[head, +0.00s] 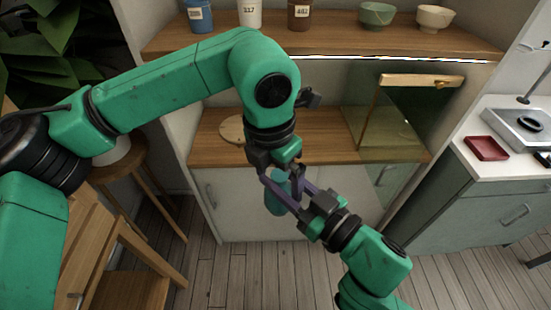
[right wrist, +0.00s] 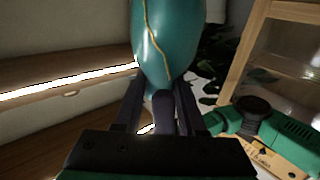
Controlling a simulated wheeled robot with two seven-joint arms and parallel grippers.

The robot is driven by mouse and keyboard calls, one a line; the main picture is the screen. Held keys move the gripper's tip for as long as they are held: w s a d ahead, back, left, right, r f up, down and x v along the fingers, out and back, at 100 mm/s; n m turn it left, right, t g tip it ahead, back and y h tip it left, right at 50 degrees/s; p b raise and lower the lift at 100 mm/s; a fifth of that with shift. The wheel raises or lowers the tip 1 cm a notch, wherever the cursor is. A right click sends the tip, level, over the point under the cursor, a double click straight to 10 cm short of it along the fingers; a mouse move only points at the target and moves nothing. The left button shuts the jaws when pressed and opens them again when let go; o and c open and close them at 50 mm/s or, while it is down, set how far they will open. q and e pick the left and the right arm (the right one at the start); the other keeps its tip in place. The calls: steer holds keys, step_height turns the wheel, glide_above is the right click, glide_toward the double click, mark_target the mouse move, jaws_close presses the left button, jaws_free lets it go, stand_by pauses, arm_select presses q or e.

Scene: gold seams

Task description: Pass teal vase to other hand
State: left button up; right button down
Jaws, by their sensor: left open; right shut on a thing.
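The teal vase (head: 276,198) is in mid-air in front of the cabinet, between my two grippers. In the right wrist view the vase (right wrist: 170,40) shows as a smooth teal body with a thin gold seam. My right gripper (head: 290,192) comes from the lower right and is shut on the vase; in the right wrist view its fingers (right wrist: 160,100) are at the narrow end. My left gripper (head: 281,177) comes from above and is open, its fingers close to the vase. The fingers overlap, so whether the left ones touch it I cannot tell.
Behind is a wooden counter (head: 330,135) with a round board (head: 232,129) and a glass-sided box (head: 385,120). A shelf (head: 340,40) above holds several cups and bowls. A wooden stool (head: 130,165) stands left; a grey-green cabinet (head: 480,215) with a red tray (head: 487,148) stands right.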

arm_select(q)
steer(key=f, duration=0.5)
steer(key=shift+w+d+f, duration=0.15)
steer(key=shift+w+d, duration=0.1)
steer(key=c, duration=1.2)
steer(key=shift+c, duration=1.2)
arm_select(e)
steer(key=c, duration=0.8)
jaws_free()
steer(key=o, duration=0.4)
